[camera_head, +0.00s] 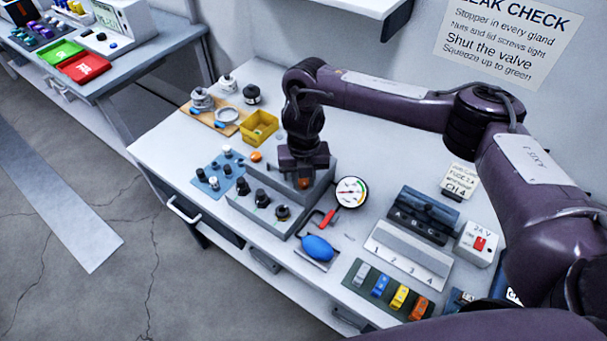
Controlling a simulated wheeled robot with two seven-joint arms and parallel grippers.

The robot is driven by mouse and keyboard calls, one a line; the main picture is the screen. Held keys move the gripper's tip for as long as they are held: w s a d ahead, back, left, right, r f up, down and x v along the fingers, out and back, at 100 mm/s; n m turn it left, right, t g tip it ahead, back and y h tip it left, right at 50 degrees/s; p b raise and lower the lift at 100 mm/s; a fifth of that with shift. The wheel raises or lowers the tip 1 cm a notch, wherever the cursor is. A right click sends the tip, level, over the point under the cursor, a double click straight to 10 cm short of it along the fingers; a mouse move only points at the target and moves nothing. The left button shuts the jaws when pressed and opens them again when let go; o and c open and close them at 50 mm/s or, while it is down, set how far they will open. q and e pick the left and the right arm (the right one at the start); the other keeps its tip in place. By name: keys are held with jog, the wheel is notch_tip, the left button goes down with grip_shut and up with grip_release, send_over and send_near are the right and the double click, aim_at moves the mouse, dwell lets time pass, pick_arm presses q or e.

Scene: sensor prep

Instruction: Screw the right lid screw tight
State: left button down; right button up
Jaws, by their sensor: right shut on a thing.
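The grey sensor box (318,197) stands in the middle of the near bench, with several black glands (262,199) along its front. My right gripper (303,183) points down over the rear top of the box. It is shut on a small orange piece, apparently the right lid screw (305,184), most of which the jaws hide. I cannot tell how far the screw is seated. Another orange knob (256,156) shows left of the gripper, near the yellow bin. My left gripper is not in view.
A pressure gauge (351,191), a red-handled valve (327,219) and a blue squeeze bulb (317,248) sit right of the box. A blue mat (207,184) with small parts and a yellow bin (259,127) lie left. A numbered rack (408,254) stands further right.

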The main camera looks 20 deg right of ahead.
aim_at(303, 181)
jog(key=m+p, duration=0.1)
jog(key=m, duration=0.2)
jog(key=m+p, duration=0.1)
jog(key=m, duration=0.1)
jog(key=shift+w+r+m+p, duration=0.1)
jog(key=shift+r+m+p, duration=0.15)
jog(key=shift+m+p, duration=0.05)
jog(key=m+p, duration=0.2)
jog(key=m, duration=0.3)
jog(key=shift+f+p, duration=0.1)
jog(key=shift+p, duration=0.3)
jog(key=o, duration=1)
jog(key=shift+f, duration=0.15)
notch_tip(303, 181, up, 8)
jog(key=shift+f+p, duration=0.1)
jog(key=shift+p, duration=0.75)
